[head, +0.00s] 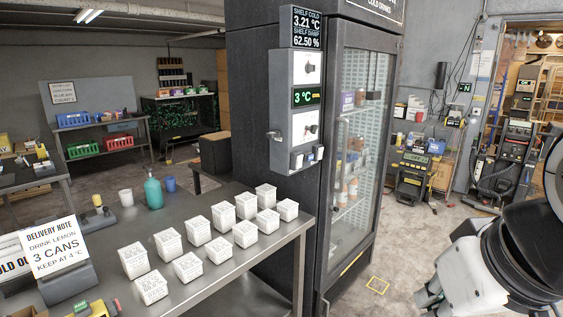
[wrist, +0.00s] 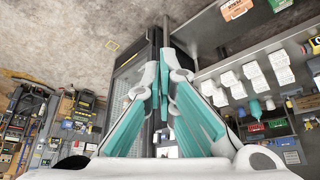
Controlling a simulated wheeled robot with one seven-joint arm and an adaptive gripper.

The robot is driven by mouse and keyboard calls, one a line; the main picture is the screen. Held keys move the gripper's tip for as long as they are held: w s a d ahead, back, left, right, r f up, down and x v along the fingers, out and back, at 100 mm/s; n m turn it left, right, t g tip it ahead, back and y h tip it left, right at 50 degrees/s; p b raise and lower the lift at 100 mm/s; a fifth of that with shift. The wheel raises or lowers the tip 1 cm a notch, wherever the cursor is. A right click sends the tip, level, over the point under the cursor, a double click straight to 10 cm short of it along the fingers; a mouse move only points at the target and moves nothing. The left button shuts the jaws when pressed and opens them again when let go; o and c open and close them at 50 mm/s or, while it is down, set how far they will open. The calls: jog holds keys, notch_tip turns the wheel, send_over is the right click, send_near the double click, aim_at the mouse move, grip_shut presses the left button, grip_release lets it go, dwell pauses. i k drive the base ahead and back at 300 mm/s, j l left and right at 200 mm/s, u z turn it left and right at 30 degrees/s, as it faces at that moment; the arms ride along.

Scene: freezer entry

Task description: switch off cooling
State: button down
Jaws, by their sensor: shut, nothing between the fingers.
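The grey control box (head: 283,108) is mounted on the side of the dark drinks cabinet (head: 255,125). Control positions are too small to read. A display above (head: 307,27) reads shelf cold 3.21 °C and shelf damp 62.50 %. My gripper (wrist: 165,55), with teal fingers, is shut and empty; in the head view my arm is low right, apart from the box.
A metal table (head: 215,280) with several white cartons (head: 197,230) stands left of the cabinet. A delivery note (head: 54,250) reads drink lemon, 3 cans, keep at 4 °C. The cabinet's glass door (head: 352,150) is closed. Floor in front of the cabinet is clear.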

aim_at(300, 158)
jog(key=i+l+z, duration=0.1)
jog(key=i, duration=0.4)
jog(key=i+l+z, duration=0.15)
jog(key=i, duration=0.35)
